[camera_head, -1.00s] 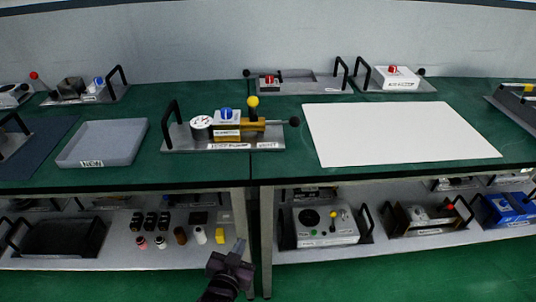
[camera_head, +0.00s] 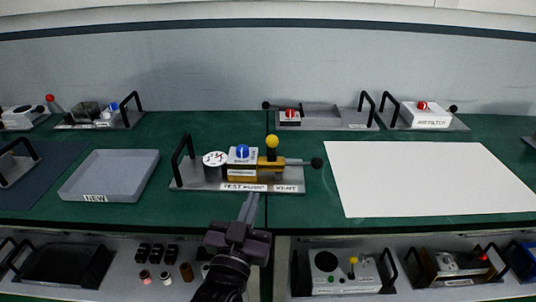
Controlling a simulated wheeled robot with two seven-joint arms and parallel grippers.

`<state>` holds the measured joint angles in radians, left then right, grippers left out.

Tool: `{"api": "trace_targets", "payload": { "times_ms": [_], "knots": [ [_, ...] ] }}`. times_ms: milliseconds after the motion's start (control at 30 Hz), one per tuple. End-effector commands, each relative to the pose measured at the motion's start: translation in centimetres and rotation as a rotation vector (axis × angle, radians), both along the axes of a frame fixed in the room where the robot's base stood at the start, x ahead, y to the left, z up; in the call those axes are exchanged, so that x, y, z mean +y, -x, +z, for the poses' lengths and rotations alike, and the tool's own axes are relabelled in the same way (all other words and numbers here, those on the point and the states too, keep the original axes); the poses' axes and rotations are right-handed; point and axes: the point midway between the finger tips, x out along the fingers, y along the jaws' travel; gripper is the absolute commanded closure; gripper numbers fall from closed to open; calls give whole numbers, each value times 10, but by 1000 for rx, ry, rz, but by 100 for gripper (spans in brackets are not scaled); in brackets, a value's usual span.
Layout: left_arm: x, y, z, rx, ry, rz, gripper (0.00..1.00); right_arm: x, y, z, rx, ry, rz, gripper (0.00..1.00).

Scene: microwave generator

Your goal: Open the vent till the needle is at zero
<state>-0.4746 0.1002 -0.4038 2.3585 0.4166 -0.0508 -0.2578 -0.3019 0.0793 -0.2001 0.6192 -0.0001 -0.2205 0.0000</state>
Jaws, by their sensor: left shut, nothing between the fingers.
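The test pump unit (camera_head: 210,184) stands on the green bench, a metal plate with a black handle at its left. It carries a round white gauge (camera_head: 215,158) with a needle too small to read, a white block with a blue knob (camera_head: 242,151), and a brass part with a yellow knob (camera_head: 272,141) and a black ball at its right end. The front labels read "TEST PUMP" and "VENT" (camera_head: 285,188). My left gripper (camera_head: 249,208) is shut and empty, its fingertips just in front of the plate's front edge, below the labels. My right gripper is not in view.
A grey tray labelled "NEW" (camera_head: 110,174) lies left of the unit. A white mat (camera_head: 430,178) lies to its right. Other handled units, including one marked air filter (camera_head: 427,116), stand at the back. A lower shelf holds more equipment (camera_head: 345,272).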

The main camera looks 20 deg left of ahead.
Motion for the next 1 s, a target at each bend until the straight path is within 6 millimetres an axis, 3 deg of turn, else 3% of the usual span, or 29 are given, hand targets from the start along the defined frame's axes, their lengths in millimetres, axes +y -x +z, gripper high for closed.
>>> {"api": "trace_targets", "payload": {
  "times_ms": [167,600,800,1000],
  "knots": [
    [1,-22,8,-4,1,3,100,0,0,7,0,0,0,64],
    [5,-108,25,-2,0,1,100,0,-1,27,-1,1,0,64],
    [6,-129,27,0,1,0,100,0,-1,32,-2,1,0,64],
    [6,-134,27,0,1,0,100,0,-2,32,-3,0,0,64]
  ]
}}
